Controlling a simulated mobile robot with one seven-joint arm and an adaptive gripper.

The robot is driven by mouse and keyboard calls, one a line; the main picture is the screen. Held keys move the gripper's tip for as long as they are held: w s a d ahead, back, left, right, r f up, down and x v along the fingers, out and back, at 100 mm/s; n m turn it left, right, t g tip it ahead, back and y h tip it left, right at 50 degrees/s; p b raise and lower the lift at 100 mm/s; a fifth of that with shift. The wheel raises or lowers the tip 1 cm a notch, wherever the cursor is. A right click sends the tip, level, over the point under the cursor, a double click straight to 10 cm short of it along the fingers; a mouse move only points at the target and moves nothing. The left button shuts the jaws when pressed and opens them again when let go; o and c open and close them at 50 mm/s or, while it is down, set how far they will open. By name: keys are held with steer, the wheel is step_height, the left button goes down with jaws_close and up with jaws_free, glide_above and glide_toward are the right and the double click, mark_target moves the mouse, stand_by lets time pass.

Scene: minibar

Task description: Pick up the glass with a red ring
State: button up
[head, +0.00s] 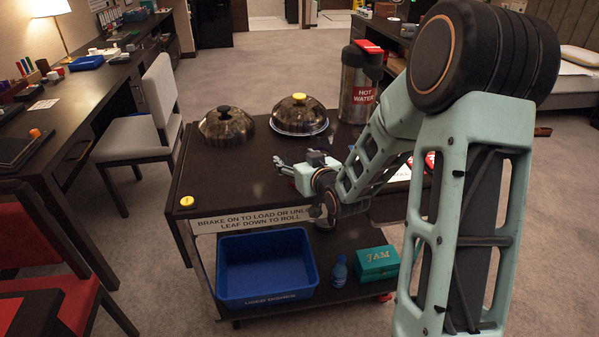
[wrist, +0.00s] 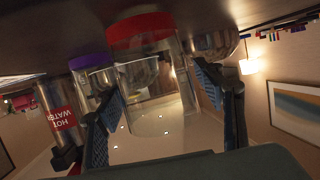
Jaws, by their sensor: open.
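In the wrist view, which is upside down, a clear glass with a red ring (wrist: 140,32) stands on the dark cart top, the ring around its end at the tabletop. A second clear glass with a purple ring (wrist: 91,62) stands just left of it in that view. My gripper (wrist: 158,88) is open, with one finger on each side of the red-ringed glass; I cannot tell whether either finger touches it. The left finger overlaps the gap between the two glasses. In the head view my gripper (head: 287,168) is low over the cart, and I cannot make out the glasses there.
The cart top (head: 225,175) also bears two domed covers (head: 226,124) (head: 299,113) and a hot water dispenser (head: 359,85) at the back. A yellow knob (head: 186,201) is at the front left corner. A blue bin (head: 267,265) is below. The top's left front is clear.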

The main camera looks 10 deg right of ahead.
mark_target(296, 158)
steer(key=x, duration=0.3)
steer(key=shift+w+f, duration=0.1)
steer(key=shift+c, duration=0.2)
steer(key=c, duration=1.6)
jaws_close()
